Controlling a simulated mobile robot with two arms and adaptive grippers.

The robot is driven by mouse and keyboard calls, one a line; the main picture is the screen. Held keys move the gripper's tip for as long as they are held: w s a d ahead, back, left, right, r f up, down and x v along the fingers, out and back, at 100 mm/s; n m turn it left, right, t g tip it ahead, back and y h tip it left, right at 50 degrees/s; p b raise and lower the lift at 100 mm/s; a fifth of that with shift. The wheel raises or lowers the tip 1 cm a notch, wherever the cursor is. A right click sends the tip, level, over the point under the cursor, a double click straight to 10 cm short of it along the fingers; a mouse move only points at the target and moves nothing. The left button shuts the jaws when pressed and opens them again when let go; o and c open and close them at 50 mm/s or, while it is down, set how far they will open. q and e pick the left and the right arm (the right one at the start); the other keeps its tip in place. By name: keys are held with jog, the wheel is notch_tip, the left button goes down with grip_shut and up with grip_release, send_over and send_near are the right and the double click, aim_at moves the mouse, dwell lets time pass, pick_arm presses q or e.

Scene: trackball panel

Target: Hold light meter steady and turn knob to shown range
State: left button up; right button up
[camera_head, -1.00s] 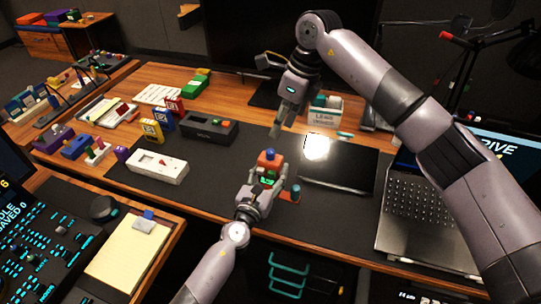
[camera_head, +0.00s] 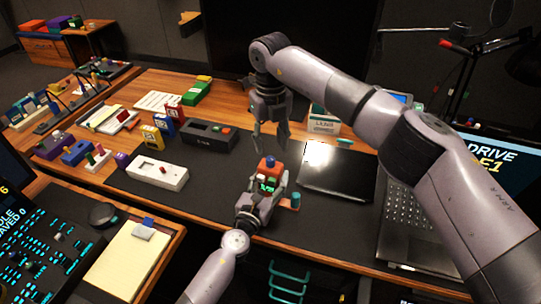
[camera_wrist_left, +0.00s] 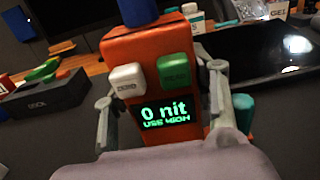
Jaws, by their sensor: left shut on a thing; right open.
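The light meter (camera_head: 266,176) is an orange block with a blue round part (camera_head: 270,160) on top, which may be the knob. In the left wrist view the meter (camera_wrist_left: 150,46) has a white and a green button. Its green display (camera_wrist_left: 165,114) reads "0 nit" with a line like "USE HIGH" below. My left gripper (camera_head: 264,190) is shut on the meter, with a finger on each side, and holds it roughly upright over the dark mat. My right gripper (camera_head: 270,144) is open and empty, fingers pointing down, beyond and above the meter, apart from it.
A dark flat panel (camera_head: 338,180) with a bright white patch lies right of the meter. A teal cylinder (camera_head: 295,200) stands close by the left gripper. A white device (camera_head: 158,172) and a black box (camera_head: 208,135) lie to the left. A laptop (camera_head: 405,222) is at the right.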

aim_at(271, 158)
notch_tip(271, 158, down, 5)
jog(key=shift+f, duration=0.15)
jog(key=shift+c, duration=0.5)
grip_shut()
